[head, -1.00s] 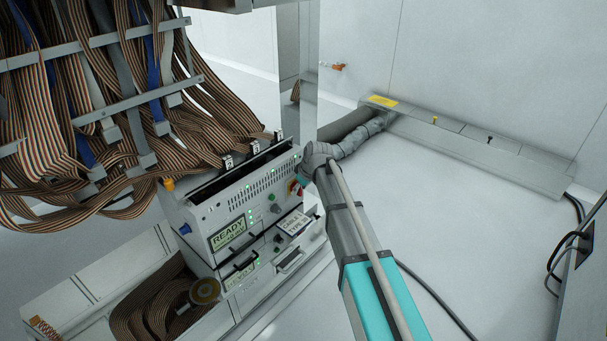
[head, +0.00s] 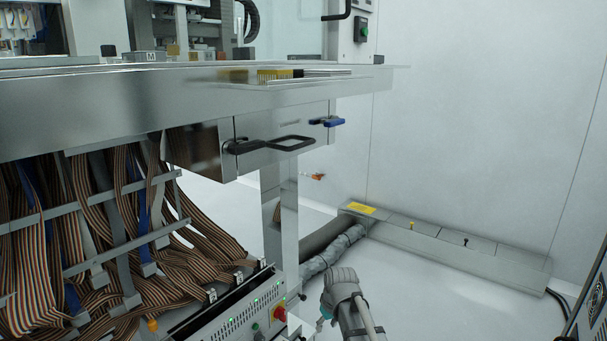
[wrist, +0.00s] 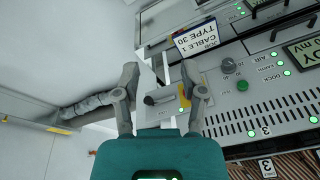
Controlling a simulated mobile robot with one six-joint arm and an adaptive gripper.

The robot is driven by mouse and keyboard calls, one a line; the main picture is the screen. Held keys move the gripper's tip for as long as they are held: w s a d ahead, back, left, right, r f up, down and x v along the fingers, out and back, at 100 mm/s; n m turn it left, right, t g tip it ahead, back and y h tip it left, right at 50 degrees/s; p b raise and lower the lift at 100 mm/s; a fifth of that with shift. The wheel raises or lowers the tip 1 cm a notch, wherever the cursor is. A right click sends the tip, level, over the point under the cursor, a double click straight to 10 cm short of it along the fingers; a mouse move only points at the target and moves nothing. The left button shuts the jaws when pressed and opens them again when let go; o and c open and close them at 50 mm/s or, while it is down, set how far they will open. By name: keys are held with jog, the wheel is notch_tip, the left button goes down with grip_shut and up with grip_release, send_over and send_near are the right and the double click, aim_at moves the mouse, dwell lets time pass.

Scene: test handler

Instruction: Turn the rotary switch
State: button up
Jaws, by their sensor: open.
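In the head view a red rotary switch (head: 279,314) on a yellow plate sits at the right end of the cabinet's front panel. In the wrist view its yellow plate (wrist: 184,96) shows beside my right finger, partly covered. A dark handle-like part (wrist: 158,98) shows between the fingers; I cannot tell if it belongs to the switch. My gripper (wrist: 160,75) is open, its fingers on either side of that part. I cannot tell whether they touch anything. In the head view my wrist hides most of the gripper, right of the red switch.
A black knob (wrist: 228,66) and a green button (wrist: 242,86) sit close to my right finger. A label card (wrist: 196,37) stands on the panel. Ribbon cables (head: 110,230) hang at the left. A metal table (head: 180,100) overhangs the cabinet.

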jog(key=s+d+r+m+g+h+p, duration=0.1)
jog(key=s+d+r+m+p, duration=0.2)
jog(key=s+d+r+p, duration=0.3)
jog(key=s+d+r+m+h+p, duration=0.1)
jog(key=s+d+r+m+p, duration=0.3)
jog(key=s, duration=0.5)
notch_tip(320, 180, up, 37)
jog(key=n+p, duration=0.1)
jog(key=p, duration=3.5)
jog(key=shift+w+d+r+n, duration=0.15)
jog(key=shift+w+n, duration=0.15)
jog(key=shift+w, duration=0.15)
